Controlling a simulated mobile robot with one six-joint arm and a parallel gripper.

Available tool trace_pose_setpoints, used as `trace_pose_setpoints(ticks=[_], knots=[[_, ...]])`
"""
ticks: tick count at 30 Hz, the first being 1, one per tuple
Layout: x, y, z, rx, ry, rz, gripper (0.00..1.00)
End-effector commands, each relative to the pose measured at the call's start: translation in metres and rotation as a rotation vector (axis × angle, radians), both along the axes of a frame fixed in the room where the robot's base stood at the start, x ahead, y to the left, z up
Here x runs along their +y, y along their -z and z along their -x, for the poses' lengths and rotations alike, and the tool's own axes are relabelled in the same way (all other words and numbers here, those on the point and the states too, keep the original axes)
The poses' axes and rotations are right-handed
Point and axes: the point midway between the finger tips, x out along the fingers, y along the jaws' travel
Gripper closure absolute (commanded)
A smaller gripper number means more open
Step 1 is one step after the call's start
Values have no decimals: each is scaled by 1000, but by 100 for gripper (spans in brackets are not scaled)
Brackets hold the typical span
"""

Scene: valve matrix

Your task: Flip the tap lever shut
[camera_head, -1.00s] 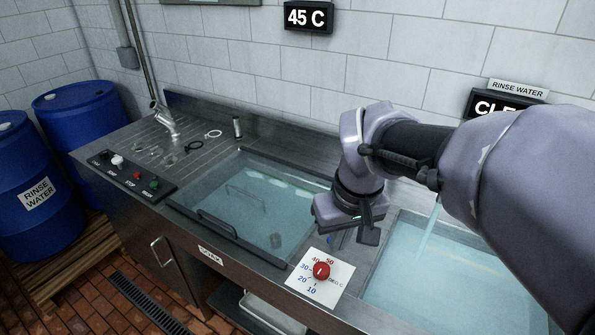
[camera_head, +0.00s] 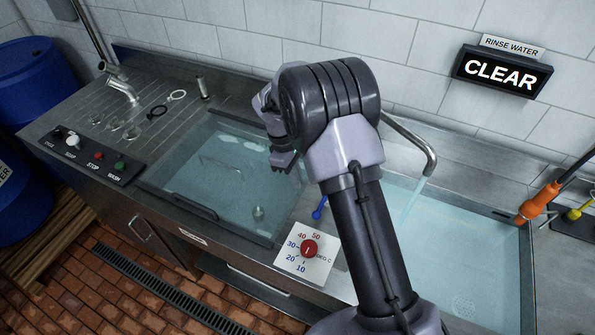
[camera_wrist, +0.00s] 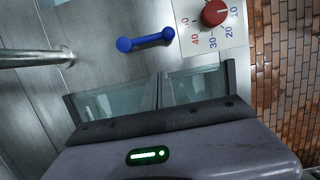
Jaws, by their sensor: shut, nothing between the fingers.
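The tap lever (camera_head: 319,208) is a small blue handle on the steel strip between the two basins, just behind the temperature dial. In the wrist view the blue lever (camera_wrist: 146,40) lies across the picture, with a round knob at each end. The steel tap spout (camera_head: 415,145) pours a stream of water into the right basin; its pipe also shows in the wrist view (camera_wrist: 35,57). My gripper (camera_head: 284,160) is over the right part of the left basin, partly hidden by my arm. In the wrist view my gripper (camera_wrist: 160,78) is shut and empty, apart from the lever.
The red dial (camera_head: 309,249) sits on a white plate in front of the lever. The left basin (camera_head: 160,178) and the right basin (camera_head: 527,270) hold water. A sign (camera_head: 500,75) reads CLEAR. An orange-handled tool (camera_head: 540,203) is at the right, and a button panel (camera_head: 90,155) at the left.

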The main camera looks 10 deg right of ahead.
Motion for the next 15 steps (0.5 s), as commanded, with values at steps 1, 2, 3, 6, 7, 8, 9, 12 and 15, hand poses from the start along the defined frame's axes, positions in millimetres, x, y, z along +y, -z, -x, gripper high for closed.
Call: trace_pose_setpoints(ticks=[1, 2, 3, 6, 7, 8, 9, 12, 15], knots=[[-2, 13, 2, 2, 1, 0, 100], [-3, 20, 3, 1, 0, 0, 100], [-5, 28, 4, 3, 0, 0, 100], [-9, 49, 7, 1, 0, 0, 100], [-10, 55, 8, 2, 1, 1, 100], [-11, 61, 8, 1, 0, 0, 100], [-18, 61, 12, 0, 3, 0, 100], [-30, 63, 22, -1, 3, 0, 100], [-38, 65, 28, -1, 3, 0, 100]])
